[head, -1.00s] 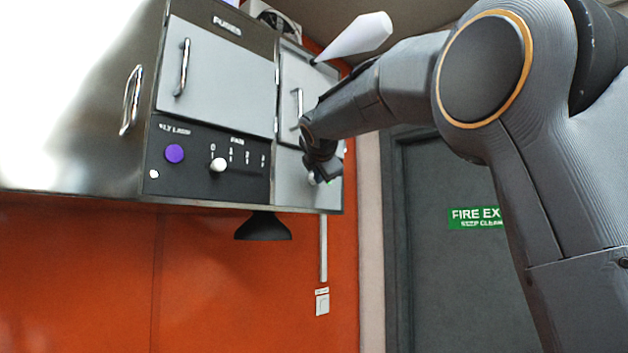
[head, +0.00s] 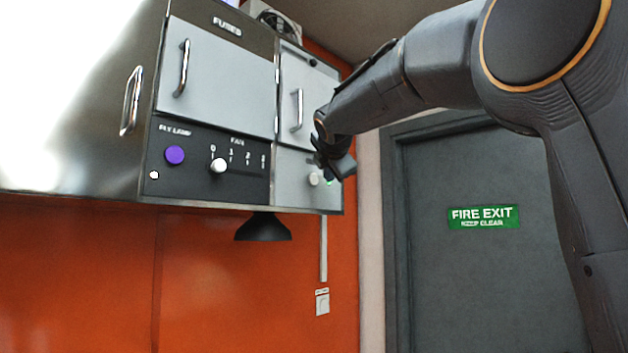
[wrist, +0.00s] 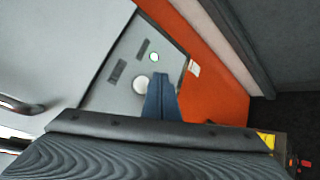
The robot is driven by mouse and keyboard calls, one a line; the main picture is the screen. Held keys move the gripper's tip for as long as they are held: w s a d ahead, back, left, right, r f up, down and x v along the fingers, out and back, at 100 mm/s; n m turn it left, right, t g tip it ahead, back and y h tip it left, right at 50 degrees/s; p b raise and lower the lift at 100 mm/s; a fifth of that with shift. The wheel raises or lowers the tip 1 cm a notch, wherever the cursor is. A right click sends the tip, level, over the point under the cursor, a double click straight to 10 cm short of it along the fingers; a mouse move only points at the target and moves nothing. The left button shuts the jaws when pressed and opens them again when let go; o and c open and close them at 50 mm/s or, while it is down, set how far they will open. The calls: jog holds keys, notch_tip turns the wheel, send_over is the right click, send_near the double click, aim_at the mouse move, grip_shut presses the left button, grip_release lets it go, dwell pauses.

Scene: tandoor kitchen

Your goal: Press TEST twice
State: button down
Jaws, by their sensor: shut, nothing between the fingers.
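A pale panel at the cabinet's lower right carries a round white button (head: 315,178) and a small green-lit lamp (head: 330,183). The wrist view shows the white button (wrist: 141,83), the lamp (wrist: 154,57) and two dark label plates. Their lettering is too small to read, so I cannot confirm which control is TEST. My gripper (head: 331,168) is just above and right of the button in the head view, partly covering the panel. In the wrist view my gripper (wrist: 161,78) is shut and empty, its tip beside the button; whether it touches the panel is unclear.
Left of the panel are a purple button (head: 175,155) under FLY LAMP and a white FAN knob (head: 218,166). Handles (head: 182,68) stick out from the cabinet doors. A black cone (head: 263,227) hangs below. A grey door (head: 470,270) with a FIRE EXIT sign stands right.

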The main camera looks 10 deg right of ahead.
jog(key=shift+s+d, duration=0.85)
jog(key=shift+s, duration=0.3)
jog(key=s+f+m+g+y+b, duration=0.1)
jog(key=s+f+m+g+b, duration=0.3)
jog(key=f, duration=1.6)
jog(key=s+f+m+g, duration=0.3)
jog(key=f+m, duration=0.4)
jog(key=f, duration=1.4)
jog(key=s+f+m+g+y+b, duration=0.1)
jog(key=s+f+m+g+b, duration=0.2)
jog(key=s+f, duration=2.3)
notch_tip(320, 180, down, 4)
jog(key=m+g, duration=0.3)
jog(key=m, duration=0.5)
jog(key=shift+a+m+g+b, duration=0.25)
jog(key=shift+m+g+b, duration=0.1)
jog(key=shift+m+g, duration=0.05)
jog(key=shift+s, duration=0.1)
